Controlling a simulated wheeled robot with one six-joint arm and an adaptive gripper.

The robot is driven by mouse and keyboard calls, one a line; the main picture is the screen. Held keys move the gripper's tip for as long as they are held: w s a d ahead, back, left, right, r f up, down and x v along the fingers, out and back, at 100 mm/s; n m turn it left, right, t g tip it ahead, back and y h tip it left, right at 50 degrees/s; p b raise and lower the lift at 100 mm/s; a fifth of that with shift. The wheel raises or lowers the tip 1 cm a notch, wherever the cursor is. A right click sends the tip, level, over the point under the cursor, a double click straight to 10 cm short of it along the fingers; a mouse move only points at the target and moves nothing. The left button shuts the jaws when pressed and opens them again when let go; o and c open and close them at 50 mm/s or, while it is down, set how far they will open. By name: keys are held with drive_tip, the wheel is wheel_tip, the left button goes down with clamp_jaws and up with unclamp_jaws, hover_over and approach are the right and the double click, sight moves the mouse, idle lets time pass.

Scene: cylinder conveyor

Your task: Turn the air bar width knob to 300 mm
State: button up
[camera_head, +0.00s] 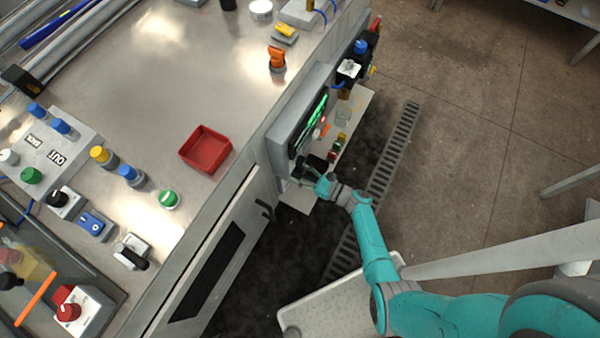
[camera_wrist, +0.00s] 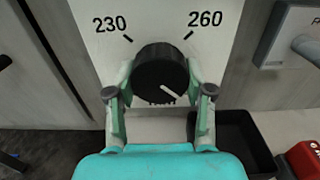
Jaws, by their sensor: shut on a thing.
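The knob (camera_wrist: 156,66) is round and black, on a white panel (camera_wrist: 150,20) in the wrist view. The panel shows "230" at the knob's upper left and "260" at its upper right, each with a tick. The knob's white pointer line points to the lower right. Lettering below the knob is mostly hidden. No 300 mark is visible. My gripper (camera_wrist: 161,84) is shut on the knob, one finger on each side. In the head view my gripper (camera_head: 318,184) is low beside the machine; the knob cannot be made out there.
A black open bin (camera_wrist: 235,135) and a red object (camera_wrist: 303,158) lie close to my gripper's right. A grey box (camera_wrist: 285,35) is on the wall at the right. In the head view, a screen housing (camera_head: 285,125) stands above my gripper. A red tray (camera_head: 206,149) is on the machine top.

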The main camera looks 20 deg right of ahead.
drive_tip(key=shift+f, duration=0.1)
drive_tip(key=o, duration=1.2)
drive_tip(key=shift+c, duration=0.2)
drive_tip(key=shift+d, duration=0.1)
drive_tip(key=v, duration=1.2)
